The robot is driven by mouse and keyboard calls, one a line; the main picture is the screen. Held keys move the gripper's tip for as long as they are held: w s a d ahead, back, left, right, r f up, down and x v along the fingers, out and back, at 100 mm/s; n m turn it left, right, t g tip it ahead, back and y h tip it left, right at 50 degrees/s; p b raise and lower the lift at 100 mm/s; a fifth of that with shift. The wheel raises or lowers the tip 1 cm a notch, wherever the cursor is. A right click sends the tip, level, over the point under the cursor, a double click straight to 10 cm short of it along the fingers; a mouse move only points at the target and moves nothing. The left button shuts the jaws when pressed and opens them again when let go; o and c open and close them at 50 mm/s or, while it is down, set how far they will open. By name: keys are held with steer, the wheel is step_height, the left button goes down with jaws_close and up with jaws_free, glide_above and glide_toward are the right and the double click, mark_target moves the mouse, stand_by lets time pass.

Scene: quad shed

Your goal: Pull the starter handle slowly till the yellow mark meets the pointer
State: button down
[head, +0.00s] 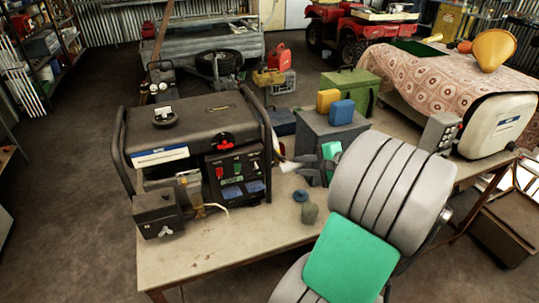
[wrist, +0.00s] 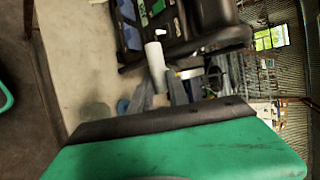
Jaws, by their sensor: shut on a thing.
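The generator (head: 205,135) stands on the workbench, dark, with a black tube frame and a front panel of red and green switches. A pale starter handle (head: 287,167) shows at its right side. My gripper (head: 303,166) reaches in from the right and is shut on the handle. In the wrist view the handle is a white cylinder (wrist: 155,62) between the grey fingers of my gripper (wrist: 161,92), with the generator frame (wrist: 190,50) just beyond. The cord is not clear. I cannot make out the yellow mark or the pointer.
A blue round piece (head: 301,195) and a grey-green cup (head: 309,214) stand on the workbench (head: 225,245) below my gripper. A grey box (head: 318,135) with yellow and blue containers on top stands behind it. The bench's front is mostly clear.

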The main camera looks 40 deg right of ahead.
steer(key=shift+w+d+f+p, duration=0.15)
steer(key=shift+w+f, duration=0.05)
steer(key=shift+w, duration=0.35)
steer(key=shift+w+d+f+p, duration=0.15)
steer(key=shift+w+f, duration=0.05)
steer(key=shift+w, duration=0.3)
steer(key=shift+w+d+f+p, duration=0.15)
steer(key=shift+w+f, duration=0.05)
steer(key=shift+w, duration=0.35)
steer(key=c, duration=1.2)
jaws_free()
